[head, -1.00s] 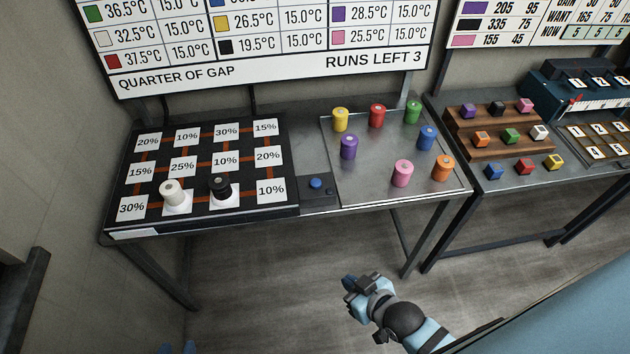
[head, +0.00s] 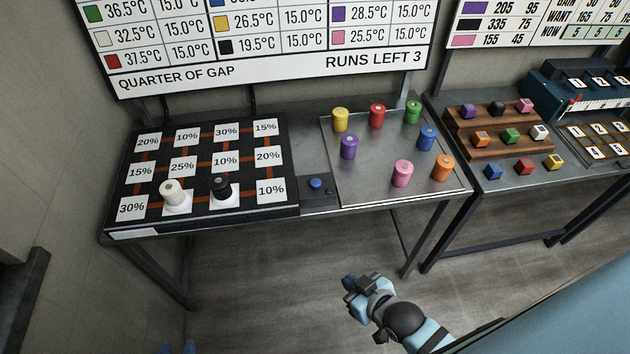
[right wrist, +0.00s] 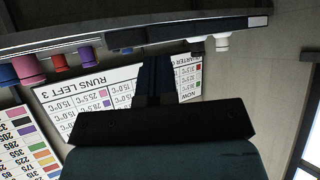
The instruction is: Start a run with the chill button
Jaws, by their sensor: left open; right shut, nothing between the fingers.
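The blue chill button (head: 316,183) sits on a small dark box between the percentage board and the metal tray. It is uncovered, and nothing touches it. My right gripper (head: 351,284) is shut and empty, in front of the table and below its front edge, apart from the button. Its dark fingers also show in the right wrist view (right wrist: 156,80), with the table edge above them.
The black percentage board (head: 205,213) holds a white cylinder (head: 171,190) and a black cylinder (head: 220,187). The metal tray (head: 385,190) holds several coloured cylinders. The sign (head: 270,65) behind reads "RUNS LEFT 3". A second table (head: 560,175) with coloured cubes stands at right.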

